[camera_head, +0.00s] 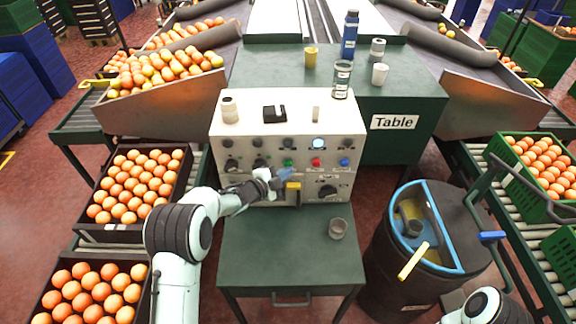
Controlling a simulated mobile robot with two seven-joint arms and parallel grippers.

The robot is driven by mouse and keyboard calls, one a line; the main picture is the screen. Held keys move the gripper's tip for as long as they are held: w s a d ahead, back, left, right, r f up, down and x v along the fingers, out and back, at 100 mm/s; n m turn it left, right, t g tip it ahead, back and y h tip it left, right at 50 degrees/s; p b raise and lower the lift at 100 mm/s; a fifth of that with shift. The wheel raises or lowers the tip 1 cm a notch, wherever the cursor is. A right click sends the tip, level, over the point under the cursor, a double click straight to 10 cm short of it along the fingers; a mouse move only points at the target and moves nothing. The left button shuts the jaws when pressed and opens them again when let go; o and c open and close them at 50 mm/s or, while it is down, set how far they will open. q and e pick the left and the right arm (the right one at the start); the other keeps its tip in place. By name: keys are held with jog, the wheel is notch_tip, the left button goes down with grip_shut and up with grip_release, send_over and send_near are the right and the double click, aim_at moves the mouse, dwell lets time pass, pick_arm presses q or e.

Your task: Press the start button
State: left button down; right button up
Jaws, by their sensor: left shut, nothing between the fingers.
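The control box (235,128) is white and stands on a green table, with a row of buttons and knobs on its front. A green button (288,162), a red button (316,162) and a blue button (344,162) sit side by side. The button labels are too small to read, so I cannot tell which one is marked start. My left gripper (285,175) is shut and empty, just below the green button as seen here. I cannot tell whether it touches the panel. Only part of my right arm shows at the bottom right; its gripper is out of view.
A grey cup (337,229) stands on the lower green table (270,262). A blue-rimmed bin (458,240) is to the right. Crates of oranges (134,187) flank the left side. Cups and a blue bottle (349,35) stand behind.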

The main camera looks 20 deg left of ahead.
pick_arm(q)
jog(key=shift+w+a, duration=0.15)
jog(key=shift+w, duration=0.35)
pick_arm(e)
jog(key=shift+w+r, duration=0.1)
jog(key=shift+r, duration=0.1)
dwell(0.3)
jog(key=shift+f, duration=0.1)
pick_arm(q)
jog(key=shift+s+d+b, duration=0.25)
jog(key=shift+s+b, duration=0.45)
jog(key=shift+s, duration=0.2)
pick_arm(e)
jog(key=shift+s+f, duration=0.4)
jog(key=shift+f, duration=0.45)
pick_arm(q)
jog(key=s+b, duration=0.2)
jog(key=s+d+b, duration=0.1)
jog(key=s, duration=0.2)
jog(key=shift+d+b, duration=0.2)
jog(key=shift+b, duration=0.15)
pick_arm(e)
jog(key=f, duration=0.2)
jog(key=s+f, duration=0.1)
jog(key=shift+f, duration=0.4)
